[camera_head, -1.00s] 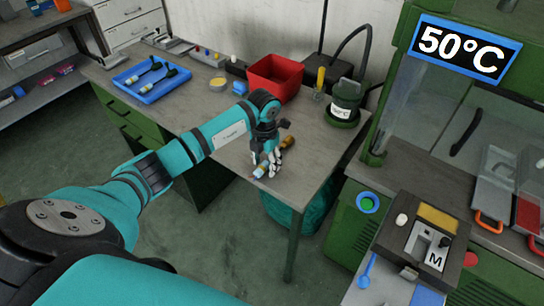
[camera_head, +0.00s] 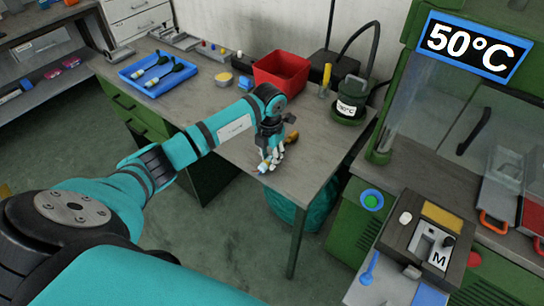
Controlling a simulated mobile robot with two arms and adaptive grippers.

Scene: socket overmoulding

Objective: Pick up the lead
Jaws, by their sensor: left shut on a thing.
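My left gripper (camera_head: 268,162) is over the front edge of the grey workbench (camera_head: 228,135), pointing down. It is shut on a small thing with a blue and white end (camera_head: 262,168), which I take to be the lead. The fingers hide most of it, and I cannot tell whether it still touches the bench. A brown-orange piece (camera_head: 292,137) shows just behind the fingers; I cannot tell whether it belongs to the held thing. My right gripper is not in view.
A blue tray (camera_head: 137,80) with dark-handled pieces lies at the bench's left. A red bin (camera_head: 280,72) and a dark green pot (camera_head: 350,100) stand at the back. A green machine reading 50°C (camera_head: 468,45) is at the right, with a moulding block (camera_head: 420,238) in front.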

